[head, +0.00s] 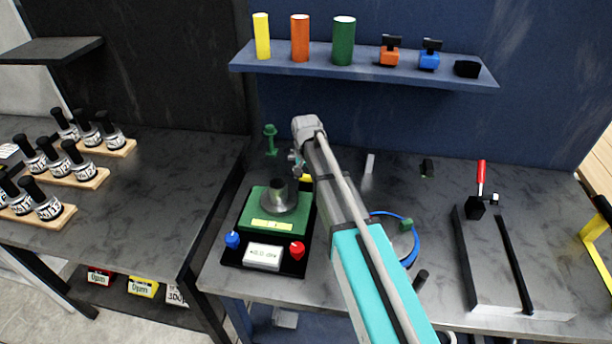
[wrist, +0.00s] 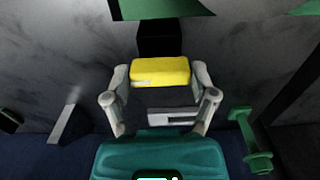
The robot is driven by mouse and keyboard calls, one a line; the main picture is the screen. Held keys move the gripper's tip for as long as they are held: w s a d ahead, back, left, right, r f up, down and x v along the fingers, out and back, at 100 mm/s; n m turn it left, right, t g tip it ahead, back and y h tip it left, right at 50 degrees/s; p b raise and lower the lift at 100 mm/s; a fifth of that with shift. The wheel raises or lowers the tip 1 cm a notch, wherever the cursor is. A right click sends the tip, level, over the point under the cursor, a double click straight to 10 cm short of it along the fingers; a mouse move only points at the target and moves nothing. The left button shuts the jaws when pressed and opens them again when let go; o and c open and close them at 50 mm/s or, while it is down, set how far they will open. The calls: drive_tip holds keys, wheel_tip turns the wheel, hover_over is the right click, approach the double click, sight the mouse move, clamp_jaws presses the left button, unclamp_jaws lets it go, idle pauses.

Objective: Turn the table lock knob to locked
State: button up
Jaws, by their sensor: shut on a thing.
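The tilting positioner has a green table block (head: 262,212) on a black base, with a grey round plate and cylinder on top. A yellow bar-shaped knob (wrist: 160,72) sits against a black block (wrist: 160,40) in the wrist view; I take it for the table lock knob. A bit of yellow also shows beside my gripper (head: 297,165) in the head view. My gripper is shut on the yellow knob, with one finger at each end of it. My arm hides part of the positioner's right side. The lock marking cannot be read.
A blue knob (head: 232,240), a red knob (head: 297,249) and a display (head: 263,256) are at the positioner's front. A green post (head: 270,138) stands behind it. A blue-rimmed disc (head: 408,240) lies right of my arm. A shelf (head: 350,66) hangs above the bench.

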drive_tip(key=o, duration=1)
drive_tip(key=shift+n, duration=0.4)
